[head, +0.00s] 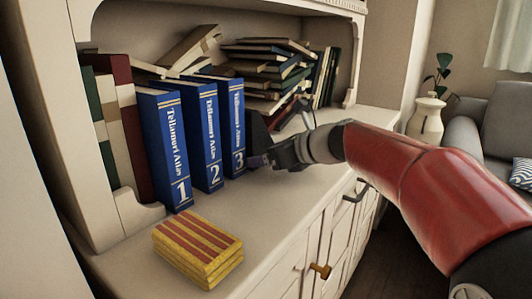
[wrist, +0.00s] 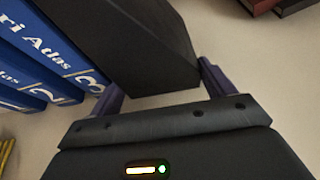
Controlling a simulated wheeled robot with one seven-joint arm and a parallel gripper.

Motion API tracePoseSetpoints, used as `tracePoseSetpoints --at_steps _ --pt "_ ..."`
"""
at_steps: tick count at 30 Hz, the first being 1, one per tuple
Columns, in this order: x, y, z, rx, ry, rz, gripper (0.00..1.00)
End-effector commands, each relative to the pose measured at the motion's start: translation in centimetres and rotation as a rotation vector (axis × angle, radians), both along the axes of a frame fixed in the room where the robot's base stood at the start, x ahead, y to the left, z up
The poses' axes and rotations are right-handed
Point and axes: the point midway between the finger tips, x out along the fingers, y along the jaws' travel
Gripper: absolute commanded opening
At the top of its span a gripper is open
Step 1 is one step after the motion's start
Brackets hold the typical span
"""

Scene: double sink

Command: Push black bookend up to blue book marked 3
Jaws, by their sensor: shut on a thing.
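The blue book marked 3 (head: 231,125) stands upright beside blue books 2 (head: 207,135) and 1 (head: 167,150) on the shelf. The black bookend (head: 258,132) stands just right of book 3, partly hidden by my gripper (head: 262,160). In the wrist view the bookend (wrist: 140,45) fills the space between the purple fingers of my gripper (wrist: 160,78), which is shut on it. One finger lies between the front of the bookend and book 3 (wrist: 95,82). Whether the bookend touches book 3 farther back cannot be told.
A yellow and red stack of books (head: 197,248) lies in front on the counter (head: 270,215). Piled books (head: 265,70) and upright dark books (head: 325,78) fill the shelf behind and to the right. White and dark red books (head: 120,120) stand left of book 1.

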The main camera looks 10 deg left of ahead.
Motion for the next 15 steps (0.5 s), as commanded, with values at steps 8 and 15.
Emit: tracePoseSetpoints --at_steps 8,15 --pt "-0.1 0.13 -0.02 0.0 0.0 0.003 0.33" --pt "-0.09 0.13 -0.01 0.0 0.0 0.003 1.0"
